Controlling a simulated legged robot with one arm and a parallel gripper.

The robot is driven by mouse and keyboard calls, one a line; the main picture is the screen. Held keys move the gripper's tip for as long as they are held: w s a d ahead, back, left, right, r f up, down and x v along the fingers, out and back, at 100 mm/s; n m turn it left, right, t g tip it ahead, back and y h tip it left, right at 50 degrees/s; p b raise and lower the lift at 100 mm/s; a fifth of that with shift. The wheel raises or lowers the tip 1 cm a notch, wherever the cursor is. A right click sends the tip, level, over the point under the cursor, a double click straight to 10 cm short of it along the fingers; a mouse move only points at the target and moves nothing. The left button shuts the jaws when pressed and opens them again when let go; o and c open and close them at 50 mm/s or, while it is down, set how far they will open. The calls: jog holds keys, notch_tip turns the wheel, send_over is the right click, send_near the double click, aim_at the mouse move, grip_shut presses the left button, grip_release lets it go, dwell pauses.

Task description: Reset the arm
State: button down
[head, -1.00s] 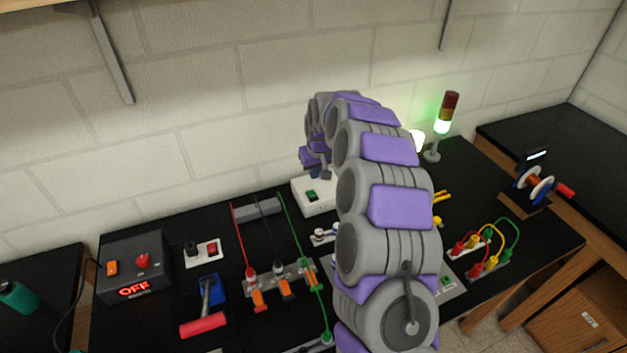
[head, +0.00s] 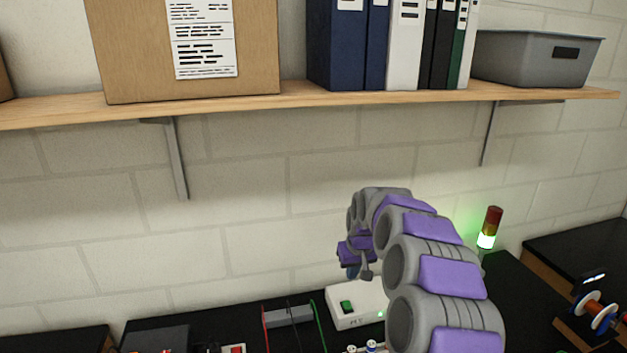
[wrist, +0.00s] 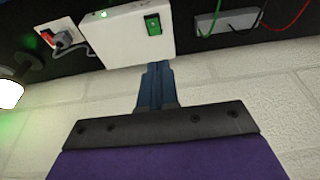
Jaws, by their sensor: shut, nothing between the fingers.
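My arm, grey with purple panels, reaches up from the lower right in the head view and bends over toward the wall. My gripper (head: 353,271) hangs at its far end, above and just left of the white box with a green switch (head: 358,304). In the wrist view my gripper (wrist: 157,66) shows as blue fingers shut together with nothing between them. The fingertips point toward the white box (wrist: 126,34) in that view; I cannot tell the exact gap. My arm's lower links hide part of the bench.
The black bench (head: 235,321) holds a grey bar (head: 288,315) with red and green wires, and a lit signal tower (head: 490,228) at right. Above is a wooden shelf (head: 330,97) with a cardboard box (head: 130,50), binders (head: 405,45) and a grey bin (head: 537,60).

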jog(key=s+a+r+g, duration=0.15)
jog(key=s+r, duration=0.35)
jog(key=s, duration=0.7)
jog(key=s+d+m+g, duration=0.1)
jog(key=s, duration=1.8)
jog(key=s+f+m+g+b, duration=0.1)
jog(key=s+g, duration=0.1)
jog(key=s, duration=1.7)
jog(key=shift+s+d+f+h, duration=0.15)
jog(key=shift+d+f+h, duration=0.1)
jog(key=shift+d+h, duration=0.15)
dwell(0.9)
